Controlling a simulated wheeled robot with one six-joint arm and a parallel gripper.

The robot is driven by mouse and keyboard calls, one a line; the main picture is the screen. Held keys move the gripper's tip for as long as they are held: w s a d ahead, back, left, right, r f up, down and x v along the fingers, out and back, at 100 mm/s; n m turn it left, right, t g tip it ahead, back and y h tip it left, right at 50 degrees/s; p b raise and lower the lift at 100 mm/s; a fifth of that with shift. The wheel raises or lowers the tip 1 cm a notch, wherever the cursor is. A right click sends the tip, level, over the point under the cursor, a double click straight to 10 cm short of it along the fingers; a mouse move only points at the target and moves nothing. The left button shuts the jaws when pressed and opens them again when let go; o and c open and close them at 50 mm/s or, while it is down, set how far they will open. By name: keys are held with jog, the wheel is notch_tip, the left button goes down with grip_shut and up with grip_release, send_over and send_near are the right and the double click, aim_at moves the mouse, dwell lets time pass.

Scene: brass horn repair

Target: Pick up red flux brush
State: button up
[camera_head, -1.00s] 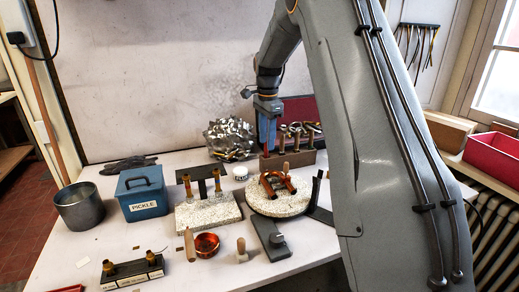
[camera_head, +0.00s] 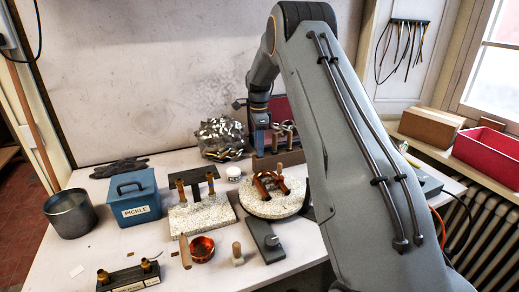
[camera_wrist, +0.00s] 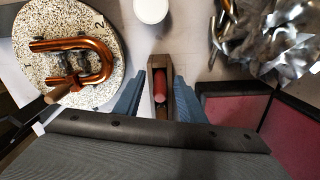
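The red flux brush (camera_wrist: 160,88) shows in the wrist view as a red handle standing end-on to the camera at the wooden rack (camera_head: 288,158). My gripper (camera_wrist: 158,96) is open, with one blue finger on each side of the red handle and gaps visible between. In the head view my gripper (camera_head: 261,148) is low at the left end of the rack. It hides the brush there. The brush's lower part is hidden in the wrist view.
Several other tools (camera_head: 284,132) stand in the rack to the right. A heap of metal scraps (camera_head: 222,138) lies to the left. A white jar (camera_head: 233,172) and a speckled round turntable (camera_head: 275,204) with copper tubing (camera_head: 269,186) are in front. A blue pickle box (camera_head: 136,196) stands farther left.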

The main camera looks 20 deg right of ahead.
jog(key=shift+f, duration=0.45)
grip_shut()
